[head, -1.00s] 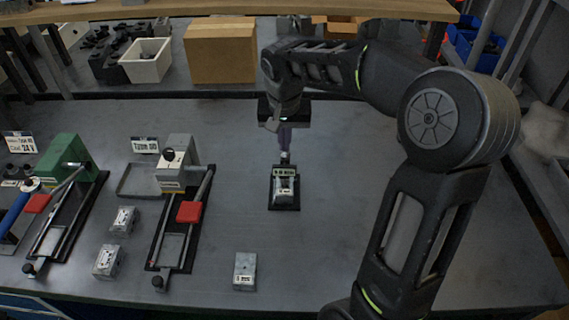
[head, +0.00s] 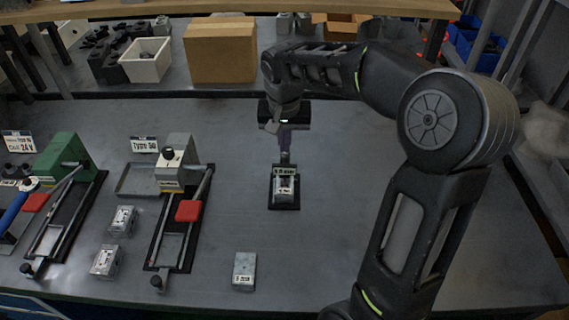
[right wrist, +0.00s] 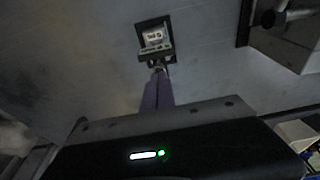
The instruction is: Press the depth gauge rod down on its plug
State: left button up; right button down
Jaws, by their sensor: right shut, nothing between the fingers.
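The depth gauge (head: 284,187) stands on a small black base near the middle of the table, with a silver block and a white label at its top. Its rod and plug are too small to make out. My right gripper (head: 285,157) is shut with nothing between its fingers, just behind the gauge, its fingertips pointing down at the gauge's far side. In the right wrist view the shut purple fingers (right wrist: 157,88) reach toward the gauge (right wrist: 154,38); whether they touch it I cannot tell. My left gripper is not in view.
A grey-headed fixture (head: 178,215) and a green one (head: 62,205), both with red pads, stand at the left. Loose metal blocks (head: 122,220) lie between and beside them, one (head: 244,270) in front. A cardboard box (head: 220,50) stands behind. The table right of the gauge is clear.

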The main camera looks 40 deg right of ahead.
jog(key=shift+f+b, duration=0.65)
jog(key=shift+f, duration=0.25)
dwell(1.2)
jog(key=shift+r+p, duration=1)
jog(key=shift+r, duration=0.4)
jog(key=shift+f, duration=0.1)
